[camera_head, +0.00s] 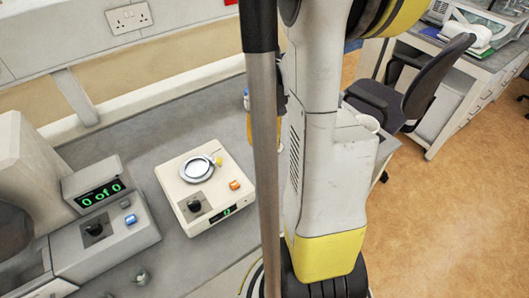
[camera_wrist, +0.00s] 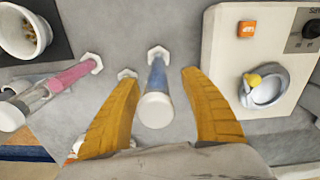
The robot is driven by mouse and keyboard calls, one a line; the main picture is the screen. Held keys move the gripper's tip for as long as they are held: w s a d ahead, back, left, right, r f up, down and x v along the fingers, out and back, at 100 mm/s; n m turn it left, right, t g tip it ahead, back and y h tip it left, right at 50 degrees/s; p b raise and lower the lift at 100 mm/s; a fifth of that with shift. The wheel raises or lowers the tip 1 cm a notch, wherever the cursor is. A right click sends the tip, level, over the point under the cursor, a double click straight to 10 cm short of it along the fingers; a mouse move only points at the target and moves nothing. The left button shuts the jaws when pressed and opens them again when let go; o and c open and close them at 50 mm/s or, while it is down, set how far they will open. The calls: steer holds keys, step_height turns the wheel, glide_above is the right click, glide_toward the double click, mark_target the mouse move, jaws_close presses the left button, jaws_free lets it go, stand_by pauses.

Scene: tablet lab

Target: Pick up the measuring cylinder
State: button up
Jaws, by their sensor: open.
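A measuring cylinder with blue liquid (camera_wrist: 157,76) stands between the fingers of my open gripper (camera_wrist: 158,73) in the wrist view. Its white rim faces the camera and its hexagonal foot is farther away. Gaps show on both sides, so the fingers look apart from it. A second cylinder with pink liquid (camera_wrist: 72,74) stands to the left, outside the left finger. Another pale hexagonal foot (camera_wrist: 127,73) shows at the left fingertip; the rest of that piece is mostly hidden. In the head view my arm and a grey pole hide most of the gripper area.
A cream balance (camera_head: 188,175) with a round pan stands on the grey bench (camera_head: 150,160); the balance (camera_wrist: 222,60) is close to my right finger. A white bowl (camera_wrist: 40,32) is at upper left in the wrist view. A display instrument (camera_head: 97,190) stands left of the balance.

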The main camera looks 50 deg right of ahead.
mark_target(265, 142)
steer(key=f, duration=0.3)
steer(key=shift+d+f+b, duration=0.2)
steer(key=shift+f+b, duration=0.15)
steer(key=shift+b, duration=0.05)
steer(key=shift+c, duration=0.5)
jaws_close()
steer(key=shift+r, duration=0.15)
